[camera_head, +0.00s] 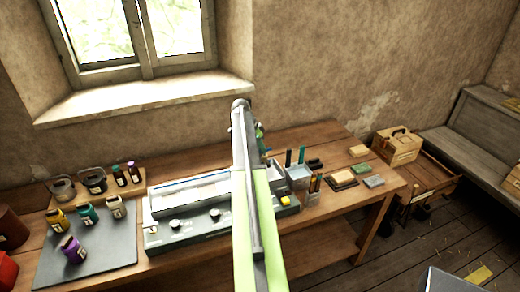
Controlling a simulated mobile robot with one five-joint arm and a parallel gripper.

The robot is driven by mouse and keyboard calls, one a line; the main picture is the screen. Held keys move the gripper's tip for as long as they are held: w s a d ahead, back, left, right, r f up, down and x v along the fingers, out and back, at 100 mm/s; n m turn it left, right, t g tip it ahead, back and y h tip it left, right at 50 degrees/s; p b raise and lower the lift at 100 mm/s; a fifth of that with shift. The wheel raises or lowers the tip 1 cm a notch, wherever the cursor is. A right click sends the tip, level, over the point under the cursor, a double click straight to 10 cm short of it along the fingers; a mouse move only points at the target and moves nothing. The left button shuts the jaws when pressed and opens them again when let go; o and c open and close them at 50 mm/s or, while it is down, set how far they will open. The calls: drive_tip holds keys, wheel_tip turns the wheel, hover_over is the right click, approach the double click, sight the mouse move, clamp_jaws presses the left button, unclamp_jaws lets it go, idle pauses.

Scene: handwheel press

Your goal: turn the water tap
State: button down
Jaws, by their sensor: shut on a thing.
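My arm (245,180), lime green and grey, reaches up through the middle of the picture over the table. Its upper end stands in front of the wall, just right of the window. My gripper is hidden behind the arm, so its fingers and anything between them do not show. A small green and dark part peeks out at the arm's right edge near its top; I cannot tell what it is.
The wooden table (330,225) runs along the wall. Paint jars, one of them purple (73,249), stand on and behind a dark mat (105,262) at left. Small blocks, one green (360,168), lie at right. A wooden box (397,147) stands beyond the table.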

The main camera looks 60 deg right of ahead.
drive_tip(key=n, duration=0.2)
drive_tip(key=s+n+t, duration=0.1)
drive_tip(key=n, duration=0.1)
drive_tip(key=shift+d+r+t+h, duration=0.2)
drive_tip(key=shift+t+h, duration=0.1)
drive_tip(key=shift+h, duration=0.1)
drive_tip(key=shift+n+t, duration=0.9)
drive_tip(key=shift+n, duration=1.5)
drive_tip(key=c, duration=1.5)
unclamp_jaws()
drive_tip(key=shift+d+f, duration=0.1)
drive_tip(key=shift+f, duration=0.05)
